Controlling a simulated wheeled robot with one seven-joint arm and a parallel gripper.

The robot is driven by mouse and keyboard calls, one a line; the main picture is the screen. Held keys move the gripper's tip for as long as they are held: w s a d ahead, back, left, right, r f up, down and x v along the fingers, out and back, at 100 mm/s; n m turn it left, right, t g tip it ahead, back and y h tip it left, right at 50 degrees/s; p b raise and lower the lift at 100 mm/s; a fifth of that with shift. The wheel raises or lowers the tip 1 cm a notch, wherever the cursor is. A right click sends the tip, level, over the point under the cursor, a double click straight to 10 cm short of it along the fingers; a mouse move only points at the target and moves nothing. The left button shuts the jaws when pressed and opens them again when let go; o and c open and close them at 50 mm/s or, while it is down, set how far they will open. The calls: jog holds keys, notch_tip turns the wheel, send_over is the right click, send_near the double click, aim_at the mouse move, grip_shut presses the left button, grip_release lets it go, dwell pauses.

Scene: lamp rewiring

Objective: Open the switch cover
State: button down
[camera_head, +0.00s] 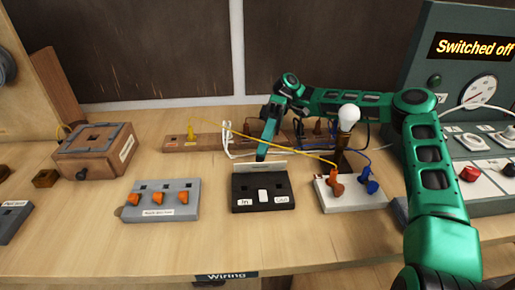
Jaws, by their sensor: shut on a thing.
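The black switch box (248,200) lies on the bench near the middle, with a white rocker and labels on its front face. Its cover (275,168) seems to be the pale-edged strip standing up along the box's back edge. My gripper (261,157) reaches down from behind and is shut at this strip. The fingertips are small here, so the exact hold is hard to see.
A grey block with orange levers (165,200) lies left of the switch box. A lamp stand with a white bulb (349,118) and orange and blue plugs is close on the right. A yellow wire (270,143) passes near my gripper. The bench front is clear.

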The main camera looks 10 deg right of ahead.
dwell(0.5)
jog(key=c, duration=1.7)
grip_release()
jog(key=shift+f, duration=0.1)
jog(key=shift+o, duration=0.2)
jog(key=shift+r, duration=0.4)
jog(key=s+a+r, duration=0.7)
jog(key=a+r, duration=0.1)
jog(key=r, duration=0.2)
jog(key=shift+s+a, duration=0.25)
jog(key=shift+s, duration=0.15)
jog(key=shift+r, duration=0.1)
